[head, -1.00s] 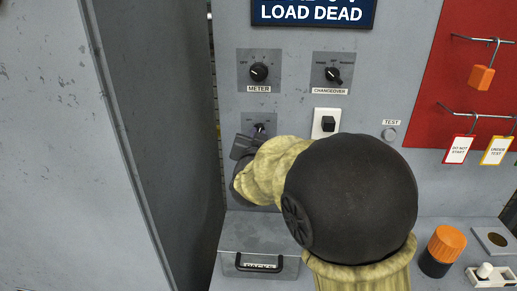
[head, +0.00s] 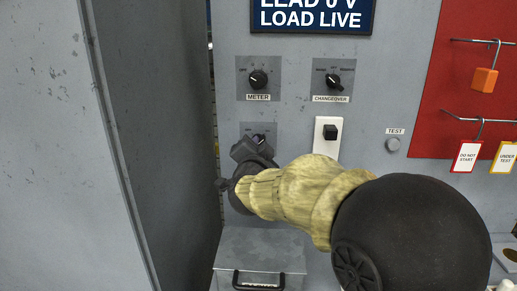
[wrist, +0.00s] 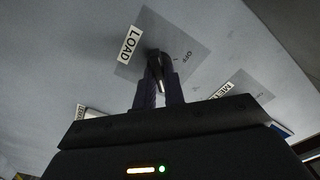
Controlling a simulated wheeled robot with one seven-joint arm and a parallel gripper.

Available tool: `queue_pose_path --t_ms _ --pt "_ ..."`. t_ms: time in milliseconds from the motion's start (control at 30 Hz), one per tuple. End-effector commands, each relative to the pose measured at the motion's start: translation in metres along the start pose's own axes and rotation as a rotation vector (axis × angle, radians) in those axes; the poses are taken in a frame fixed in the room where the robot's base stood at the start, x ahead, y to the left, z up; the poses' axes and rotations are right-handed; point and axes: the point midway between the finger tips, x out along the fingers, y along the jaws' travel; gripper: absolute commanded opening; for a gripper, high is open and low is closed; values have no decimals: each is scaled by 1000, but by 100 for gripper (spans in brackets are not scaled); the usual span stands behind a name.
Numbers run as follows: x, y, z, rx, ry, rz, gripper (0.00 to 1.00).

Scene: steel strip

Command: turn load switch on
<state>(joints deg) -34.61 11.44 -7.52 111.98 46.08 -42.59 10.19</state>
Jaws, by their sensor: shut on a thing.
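The load switch is a dark knob (wrist: 153,54) on a grey plate marked LOAD and OFF in the wrist view. Its plate (head: 271,129) shows in the head view below the meter switch. My gripper (wrist: 159,82) is shut on the knob, with a finger on either side. In the head view my gripper (head: 257,143) is at the plate and hides most of the knob and its label. The blue sign (head: 311,16) above reads LOAD LIVE.
The meter switch (head: 258,79) and changeover switch (head: 333,81) sit above. A black switch on a white plate (head: 329,131) is close to my arm's right. A handled grey box (head: 260,247) is below. Tags (head: 467,156) and an orange block (head: 485,80) hang on the right.

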Motion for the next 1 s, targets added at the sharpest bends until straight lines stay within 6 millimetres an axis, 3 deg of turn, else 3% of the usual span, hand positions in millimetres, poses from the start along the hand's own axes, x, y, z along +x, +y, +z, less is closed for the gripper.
queue_pose_path --t_ms 167,200,300,667,867,1000 --pt "0 0 1 2 -3 1 0" --pt "0 0 1 1 -3 1 13" --pt "0 0 1 1 -2 1 32" --pt "-3 0 0 0 -1 0 33" --pt "-24 0 0 2 -2 0 33" --pt "-51 0 1 3 -3 -2 33"
